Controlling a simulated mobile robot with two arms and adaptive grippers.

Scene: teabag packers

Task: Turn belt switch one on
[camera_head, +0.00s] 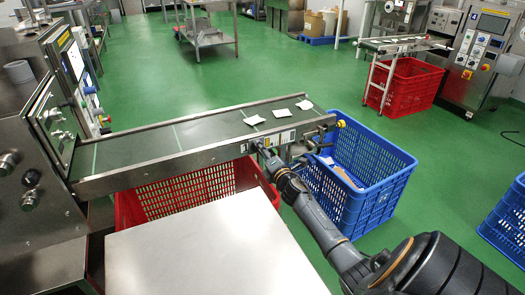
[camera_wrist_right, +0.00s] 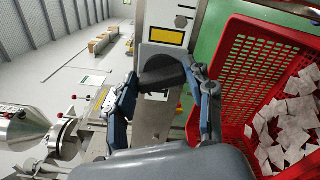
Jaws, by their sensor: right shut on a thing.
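The near conveyor belt (camera_head: 190,135) runs from the machine on the left towards the middle, with a few white teabags at its right end. A control panel (camera_head: 283,138) with labels sits on the belt's near side rail. My right gripper (camera_head: 259,148) is at this panel and hides the switch there. In the right wrist view, a black switch knob (camera_wrist_right: 162,72) is between the fingers of my right gripper (camera_wrist_right: 168,85), which are shut on it. A yellow label (camera_wrist_right: 167,36) is beside the knob. My left gripper is in neither view.
A red crate (camera_head: 190,190) stands under the belt; teabags lie in the red crate in the right wrist view (camera_wrist_right: 248,80). A blue crate (camera_head: 385,165) stands at the belt's right end. A bare metal table (camera_head: 215,250) is in front.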

